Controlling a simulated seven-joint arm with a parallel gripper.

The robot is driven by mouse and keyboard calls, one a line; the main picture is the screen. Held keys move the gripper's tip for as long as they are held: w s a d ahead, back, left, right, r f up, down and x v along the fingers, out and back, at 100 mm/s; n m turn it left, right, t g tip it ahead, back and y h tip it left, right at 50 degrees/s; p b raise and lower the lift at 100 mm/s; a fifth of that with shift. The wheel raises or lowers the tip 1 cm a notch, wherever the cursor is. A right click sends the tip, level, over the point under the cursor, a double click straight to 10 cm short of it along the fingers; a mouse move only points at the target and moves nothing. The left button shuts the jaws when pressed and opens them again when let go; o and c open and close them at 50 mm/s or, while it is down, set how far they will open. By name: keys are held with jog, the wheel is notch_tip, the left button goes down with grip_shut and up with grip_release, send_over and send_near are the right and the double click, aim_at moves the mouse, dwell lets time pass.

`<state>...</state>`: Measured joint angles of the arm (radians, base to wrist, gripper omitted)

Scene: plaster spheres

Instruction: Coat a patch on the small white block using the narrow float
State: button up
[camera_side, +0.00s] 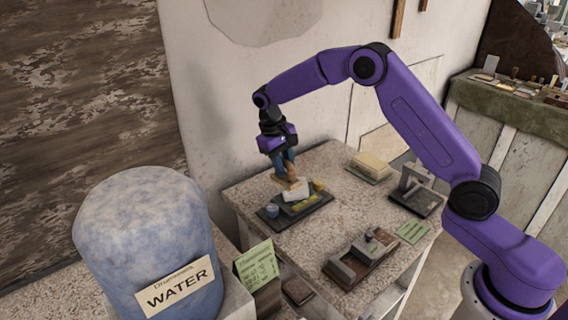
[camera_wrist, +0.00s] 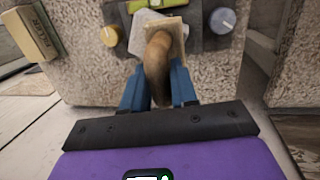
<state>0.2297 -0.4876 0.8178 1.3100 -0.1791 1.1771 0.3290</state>
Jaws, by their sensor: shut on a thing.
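My gripper (camera_side: 284,161) has its blue fingers pointing down over the dark tray (camera_side: 278,221). In the wrist view, my gripper (camera_wrist: 158,88) is shut on the curved brown wooden handle of the narrow float (camera_wrist: 158,55). The float's flat light-wood plate (camera_wrist: 174,28) reaches away from the fingers. The small white block (camera_side: 294,192) sits on the tray just below the float. In the wrist view the white block (camera_wrist: 143,21) is partly hidden behind the float. I cannot tell whether the float touches it.
A blue round pot (camera_side: 272,211), a yellow piece (camera_side: 319,185) and a green piece (camera_side: 306,202) are on the tray around the block. A brown wooden tool (camera_side: 360,260), a metal stand (camera_side: 415,185) and a pale stack (camera_side: 371,166) stand to the right. A blue water barrel (camera_side: 145,225) is at left.

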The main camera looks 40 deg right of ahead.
jog(key=shift+s+r, duration=0.15)
jog(key=shift+s, duration=1.95)
jog(key=shift+w, duration=2.25)
jog(key=shift+s+r, duration=0.75)
jog(key=shift+s, duration=0.3)
jog(key=shift+r, duration=0.1)
jog(key=shift+d+v, duration=0.2)
jog(key=shift+v, duration=0.95)
jog(key=shift+r, duration=0.1)
jog(key=shift+d+v, duration=0.2)
jog(key=shift+v, duration=0.75)
jog(key=shift+d+v, duration=0.15)
jog(key=shift+v, duration=0.8)
jog(key=shift+w, duration=0.1)
